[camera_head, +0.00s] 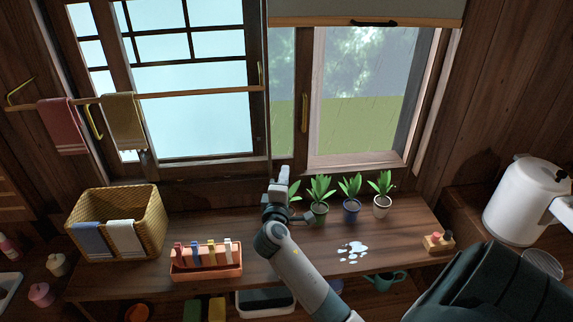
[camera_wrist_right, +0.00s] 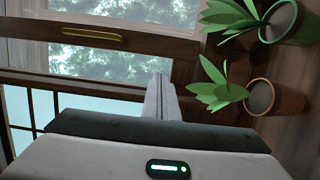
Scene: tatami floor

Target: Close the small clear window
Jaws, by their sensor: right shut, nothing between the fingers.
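The small clear window's sash has a dark wooden frame with a brass handle (camera_head: 305,112). A narrow strip of its glass (camera_head: 282,75) shows beside the gridded window, and the rest seems hidden behind that window. To its right is a gap with trees and grass outside, so the window looks open. My right gripper (camera_head: 284,174) is shut and empty, pointing up below the sash and left of the plants. In the right wrist view its closed fingers (camera_wrist_right: 161,97) are near the sash frame, with the brass handle (camera_wrist_right: 95,37) at upper left; contact is unclear. My left gripper is out of view.
Several potted plants (camera_head: 351,197) stand right of the gripper, close to it. A spill (camera_head: 351,252), a peg box (camera_head: 206,262) and a wicker basket (camera_head: 150,206) are on the counter. A towel rail (camera_head: 190,93) crosses the gridded window. A blind (camera_head: 365,10) hangs above.

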